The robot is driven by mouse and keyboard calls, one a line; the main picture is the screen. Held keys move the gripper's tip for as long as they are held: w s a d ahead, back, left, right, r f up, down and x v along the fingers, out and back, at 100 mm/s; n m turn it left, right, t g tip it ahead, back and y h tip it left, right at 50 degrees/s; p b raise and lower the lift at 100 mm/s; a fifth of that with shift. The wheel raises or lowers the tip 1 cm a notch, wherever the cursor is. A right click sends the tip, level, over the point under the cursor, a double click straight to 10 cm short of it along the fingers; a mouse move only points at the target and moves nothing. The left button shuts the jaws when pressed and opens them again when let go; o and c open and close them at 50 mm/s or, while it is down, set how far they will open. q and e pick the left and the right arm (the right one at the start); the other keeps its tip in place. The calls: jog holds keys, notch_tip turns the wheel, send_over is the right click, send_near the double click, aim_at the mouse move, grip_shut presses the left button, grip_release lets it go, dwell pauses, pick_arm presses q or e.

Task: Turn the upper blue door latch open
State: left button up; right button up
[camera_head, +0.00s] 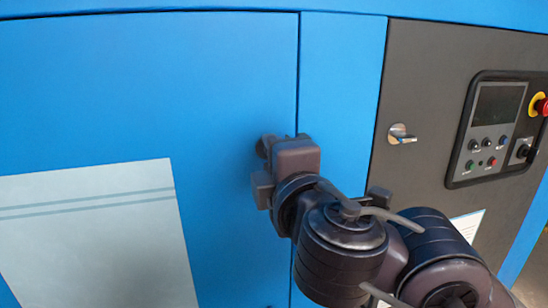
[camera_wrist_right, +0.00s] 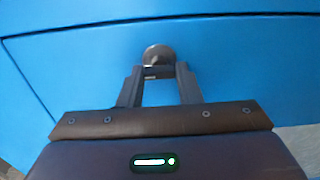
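The upper blue door latch is a round, dull metal knob (camera_wrist_right: 157,54) on the blue door, near the seam, with a short dark grip part below its disc. In the head view the latch (camera_head: 264,146) is mostly hidden behind my right gripper (camera_head: 280,168). In the right wrist view my right gripper (camera_wrist_right: 158,74) has its two fingers apart, with the tips just at the latch and its grip part between them. I cannot tell whether either finger touches it. My left gripper is in neither view.
A grey panel (camera_head: 425,80) on the right carries another metal latch (camera_head: 402,134) and a control box (camera_head: 495,125) with a screen, buttons and a red emergency stop (camera_head: 543,107). A pale label plate (camera_head: 95,240) covers the lower left of the blue door.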

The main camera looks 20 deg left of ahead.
jog(key=o, duration=0.4)
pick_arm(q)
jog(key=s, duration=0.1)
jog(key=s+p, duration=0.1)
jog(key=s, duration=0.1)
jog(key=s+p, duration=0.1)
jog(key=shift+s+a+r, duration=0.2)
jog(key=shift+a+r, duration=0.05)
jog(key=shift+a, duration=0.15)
pick_arm(e)
jog(key=v, duration=0.7)
jog(key=shift+s+d, duration=0.2)
jog(key=shift+s, duration=0.15)
jog(key=shift+f, duration=0.1)
